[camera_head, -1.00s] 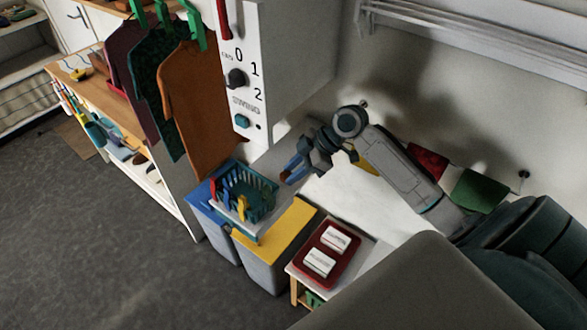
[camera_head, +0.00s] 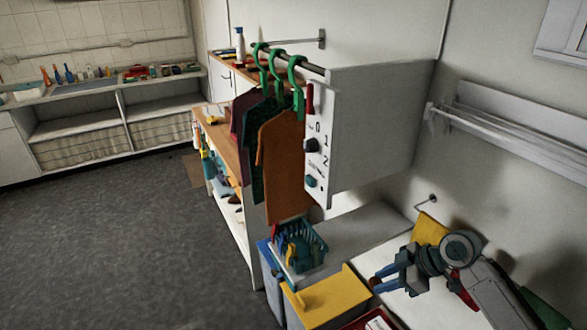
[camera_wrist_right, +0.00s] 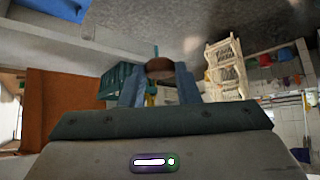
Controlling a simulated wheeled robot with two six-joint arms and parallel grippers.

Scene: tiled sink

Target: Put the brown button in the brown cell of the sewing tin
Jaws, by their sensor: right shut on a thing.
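In the head view my right gripper (camera_head: 374,280) hangs at the lower right, its blue fingers pointing left above the white surface. In the right wrist view its fingers (camera_wrist_right: 160,72) are shut on a round brown button (camera_wrist_right: 160,67), held at the fingertips. My left gripper is not in view.
A teal basket (camera_head: 302,247) and a yellow-lidded bin (camera_head: 327,298) stand left of my right gripper. Clothes hang from a rail (camera_head: 286,165) beside a white cabinet (camera_head: 375,125). A sink counter (camera_head: 105,90) runs along the far left wall. The grey floor (camera_head: 110,240) is open.

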